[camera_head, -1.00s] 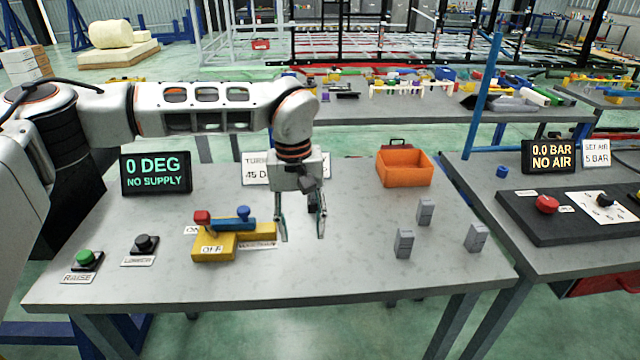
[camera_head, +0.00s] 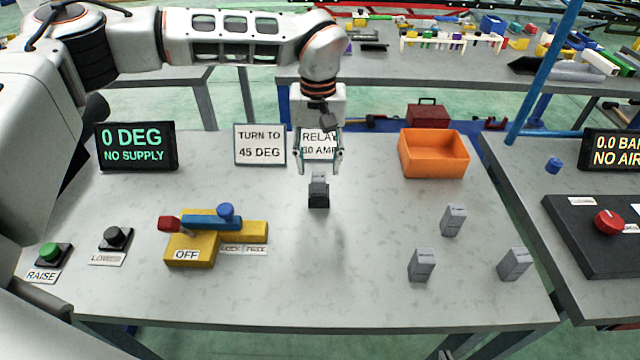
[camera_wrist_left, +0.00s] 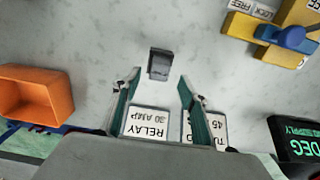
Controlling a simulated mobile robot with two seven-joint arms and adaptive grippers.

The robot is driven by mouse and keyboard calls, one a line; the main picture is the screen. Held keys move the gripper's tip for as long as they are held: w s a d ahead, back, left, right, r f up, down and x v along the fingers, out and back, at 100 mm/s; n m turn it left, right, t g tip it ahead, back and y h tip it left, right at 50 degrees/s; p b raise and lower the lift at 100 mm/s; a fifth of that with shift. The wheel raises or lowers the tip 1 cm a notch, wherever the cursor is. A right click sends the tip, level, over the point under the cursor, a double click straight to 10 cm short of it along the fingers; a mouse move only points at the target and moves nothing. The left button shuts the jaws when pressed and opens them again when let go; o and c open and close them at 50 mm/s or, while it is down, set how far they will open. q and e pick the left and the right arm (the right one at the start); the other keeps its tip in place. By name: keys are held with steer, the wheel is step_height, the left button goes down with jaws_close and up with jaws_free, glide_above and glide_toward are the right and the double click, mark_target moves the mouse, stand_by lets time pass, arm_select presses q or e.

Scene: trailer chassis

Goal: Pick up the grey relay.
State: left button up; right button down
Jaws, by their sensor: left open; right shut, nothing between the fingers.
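A small grey relay (camera_head: 318,192) with a darker front stands upright on the table, just in front of the sign reading RELAY 30 AMP (camera_head: 321,143). My left gripper (camera_head: 320,167) is open above and slightly behind it, pointing down. In the left wrist view the relay (camera_wrist_left: 160,64) lies in line with the gap between the open fingers (camera_wrist_left: 159,78), just past the tips, apparently untouched. Several similar lighter grey blocks stand to the right: one nearer (camera_head: 421,265), one farther (camera_head: 453,220), one rightmost (camera_head: 514,263). My right gripper is not in view.
An orange bin (camera_head: 434,153) stands at the back right of the table (camera_head: 300,290). A yellow base with a blue lever (camera_head: 211,222) is left of the relay. A TURN TO 45 DEG sign (camera_head: 260,145) and a display (camera_head: 136,147) stand behind. The front middle is clear.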

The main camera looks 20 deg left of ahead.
mark_target(319, 176)
arm_select(q)
steer(key=shift+s+f, duration=0.1)
steer(key=shift+f, duration=0.4)
step_height(319, 176, down, 4)
steer(key=shift+r+p, duration=0.25)
steer(key=shift+p, duration=0.1)
steer(key=shift+f, duration=0.35)
arm_select(e)
steer(key=shift+w+r, duration=0.35)
steer(key=shift+r, duration=0.45)
arm_select(q)
steer(key=c, duration=1.2)
arm_select(e)
steer(key=shift+f, duration=0.15)
